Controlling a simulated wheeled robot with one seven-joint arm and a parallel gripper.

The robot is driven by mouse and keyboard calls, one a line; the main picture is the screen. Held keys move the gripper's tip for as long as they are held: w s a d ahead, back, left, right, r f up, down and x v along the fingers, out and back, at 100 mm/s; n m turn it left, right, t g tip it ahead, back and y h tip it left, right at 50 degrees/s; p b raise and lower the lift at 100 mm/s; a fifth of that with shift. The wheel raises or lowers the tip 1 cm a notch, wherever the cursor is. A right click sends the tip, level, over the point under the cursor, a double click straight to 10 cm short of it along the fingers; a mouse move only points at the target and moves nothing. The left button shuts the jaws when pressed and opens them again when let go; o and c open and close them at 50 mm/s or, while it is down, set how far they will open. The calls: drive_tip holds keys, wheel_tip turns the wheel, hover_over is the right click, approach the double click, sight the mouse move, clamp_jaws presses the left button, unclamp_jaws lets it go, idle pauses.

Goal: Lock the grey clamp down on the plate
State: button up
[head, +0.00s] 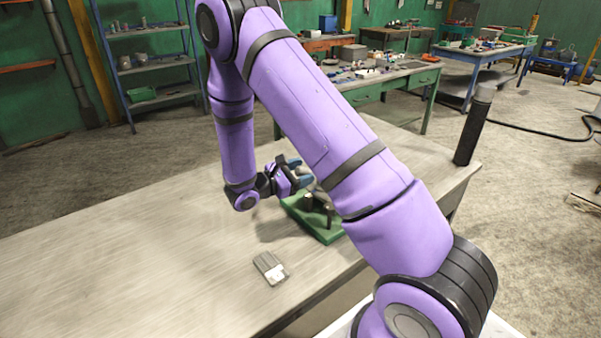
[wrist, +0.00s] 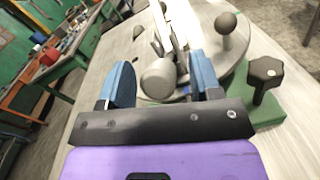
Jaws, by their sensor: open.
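My gripper (head: 301,175) is open above the green base (head: 322,233), partly hidden behind my own arm in the head view. In the wrist view, its blue fingers (wrist: 163,82) stand on either side of a grey cylindrical grip (wrist: 158,77). This grip seems to be the handle end of the grey clamp, whose pale bars (wrist: 178,22) run up beyond it. Contact with either finger cannot be told. A round grey plate (wrist: 226,72) lies beneath, carrying a grey ball-topped post (wrist: 225,25). A dark knob (wrist: 264,72) stands on the green base beside it.
The base is on a wooden table (head: 120,255), mostly bare to the left. A small grey object with a white patch (head: 270,268) lies near the front edge. A tall black cylinder (head: 472,130) stands at the right corner. Cluttered benches (head: 385,72) are behind.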

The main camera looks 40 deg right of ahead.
clamp_jaws()
drive_tip(key=shift+r, duration=0.15)
drive_tip(key=r+y, duration=0.1)
drive_tip(key=d+r+y, duration=0.1)
drive_tip(key=y, duration=0.1)
drive_tip(key=shift+d, duration=0.25)
drive_tip(key=shift+s+d+r+y, duration=0.1)
drive_tip(key=shift+d+r+y, duration=0.3)
drive_tip(key=shift+y, duration=0.45)
drive_tip(key=shift+w+d+r+y, duration=0.1)
drive_tip(key=shift+d+r+y, duration=0.25)
drive_tip(key=shift+d+y, duration=0.35)
drive_tip(key=shift+s+d+r+y, duration=0.1)
drive_tip(key=shift+d+r+y, duration=0.25)
drive_tip(key=shift+y, duration=0.6)
drive_tip(key=shift+d+r, duration=0.15)
drive_tip(key=shift+d, duration=0.1)
